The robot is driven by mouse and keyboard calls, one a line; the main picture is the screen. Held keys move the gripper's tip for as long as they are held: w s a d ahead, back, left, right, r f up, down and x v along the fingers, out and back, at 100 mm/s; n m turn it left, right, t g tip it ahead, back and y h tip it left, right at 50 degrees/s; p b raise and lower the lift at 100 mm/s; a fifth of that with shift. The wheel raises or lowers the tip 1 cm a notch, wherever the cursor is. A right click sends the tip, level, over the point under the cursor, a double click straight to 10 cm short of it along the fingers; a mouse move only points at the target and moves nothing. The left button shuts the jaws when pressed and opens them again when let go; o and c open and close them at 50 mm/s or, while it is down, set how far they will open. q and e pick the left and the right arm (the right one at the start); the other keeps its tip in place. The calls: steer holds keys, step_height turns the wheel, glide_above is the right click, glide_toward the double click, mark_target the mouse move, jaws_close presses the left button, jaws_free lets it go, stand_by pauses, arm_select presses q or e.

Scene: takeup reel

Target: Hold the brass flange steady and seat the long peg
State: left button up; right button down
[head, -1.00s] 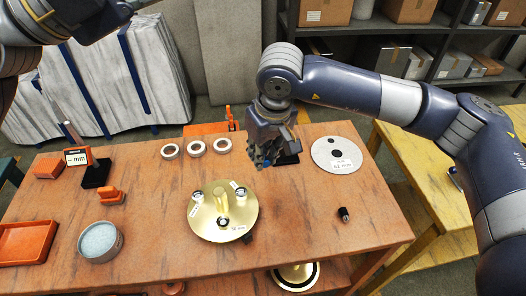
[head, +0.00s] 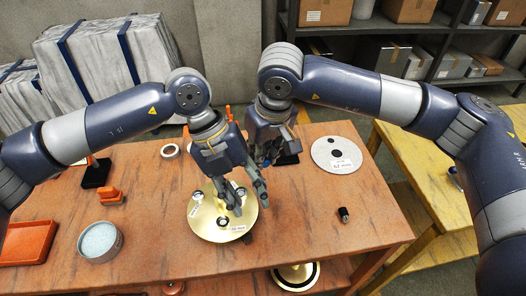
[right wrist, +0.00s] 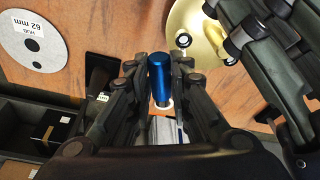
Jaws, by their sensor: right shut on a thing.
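The brass flange (head: 207,227) lies flat on the workbench, a round disc with small labelled fittings on it. My left gripper (head: 248,203) is above its right part, fingers apart, hiding much of the raised centre. In the right wrist view the flange (right wrist: 187,18) is at the top, with my left gripper's fingers (right wrist: 226,27) beside it. My right gripper (head: 267,160) is behind the flange, above the bench. It is shut on a blue peg (right wrist: 160,80), which the right wrist view shows between its fingers. I cannot tell whether this is the long peg.
A grey disc marked 62 mm (head: 337,153) and a small black piece (head: 344,214) lie on the right. A round grey container (head: 100,242), an orange tray (head: 27,243) and an orange block (head: 111,195) are on the left. The bench's front right is mostly clear.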

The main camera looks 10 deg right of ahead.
arm_select(q)
steer(key=w+a+t+y, duration=0.1)
steer(key=w+a, duration=0.1)
steer(key=w+a+t+y, duration=0.1)
steer(key=w+a, duration=0.1)
steer(key=w, duration=0.1)
steer(key=w+a+t+y, duration=0.1)
steer(key=w+a, duration=0.1)
steer(key=w, duration=0.1)
steer(key=shift+w+a+r+y, duration=0.1)
steer(key=shift+a+y, duration=0.15)
steer(key=shift+y, duration=0.15)
steer(key=shift+f, duration=4.95)
steer(key=shift+c, duration=0.5)
steer(key=c, duration=0.7)
arm_select(e)
steer(key=shift+w, duration=0.1)
